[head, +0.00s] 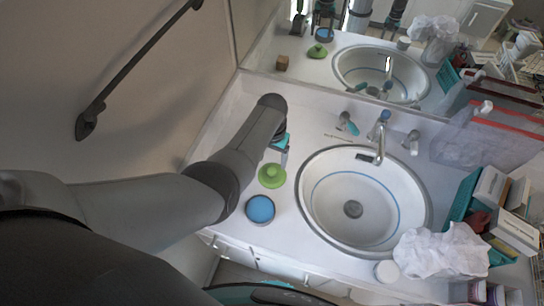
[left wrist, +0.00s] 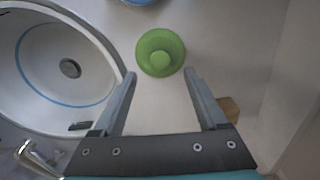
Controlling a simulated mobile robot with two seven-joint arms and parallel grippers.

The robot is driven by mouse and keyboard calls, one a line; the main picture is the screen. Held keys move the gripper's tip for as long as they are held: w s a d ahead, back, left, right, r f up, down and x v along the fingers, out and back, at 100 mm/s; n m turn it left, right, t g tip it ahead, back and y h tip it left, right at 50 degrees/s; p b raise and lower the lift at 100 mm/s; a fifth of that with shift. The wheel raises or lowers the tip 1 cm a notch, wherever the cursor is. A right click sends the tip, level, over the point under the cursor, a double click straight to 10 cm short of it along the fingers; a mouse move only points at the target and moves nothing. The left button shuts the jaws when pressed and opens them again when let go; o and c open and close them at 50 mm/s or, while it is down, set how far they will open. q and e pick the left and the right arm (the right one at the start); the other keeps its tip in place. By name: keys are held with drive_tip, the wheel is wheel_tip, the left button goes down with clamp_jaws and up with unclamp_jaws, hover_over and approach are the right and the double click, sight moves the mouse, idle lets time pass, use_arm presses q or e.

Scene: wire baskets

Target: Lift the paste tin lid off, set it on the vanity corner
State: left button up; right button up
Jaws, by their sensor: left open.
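The green paste tin lid (head: 272,175) with its round knob lies on the white vanity top, left of the sink. The open tin (head: 260,209), blue inside, stands just in front of it, apart from the lid. My left gripper (head: 284,158) is just behind the lid, partly hidden by my arm. In the left wrist view the lid (left wrist: 160,48) shows just beyond the two spread fingertips (left wrist: 160,74), with nothing held between them. The tin's edge (left wrist: 140,2) shows at the top of that view. My right gripper is not in view.
The sink (head: 353,209) and faucet (head: 380,145) are to the right. Crumpled white cloth (head: 442,251), a white jar (head: 386,271) and a teal basket (head: 462,196) stand farther right. A mirror is behind.

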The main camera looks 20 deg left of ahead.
use_arm(q)
drive_tip(key=shift+r+p, duration=0.7)
drive_tip(key=shift+r, duration=0.1)
wheel_tip(320, 180, up, 15)
drive_tip(key=p, duration=0.1)
drive_tip(key=shift+p, duration=0.3)
idle(0.3)
drive_tip(key=shift+s, duration=0.1)
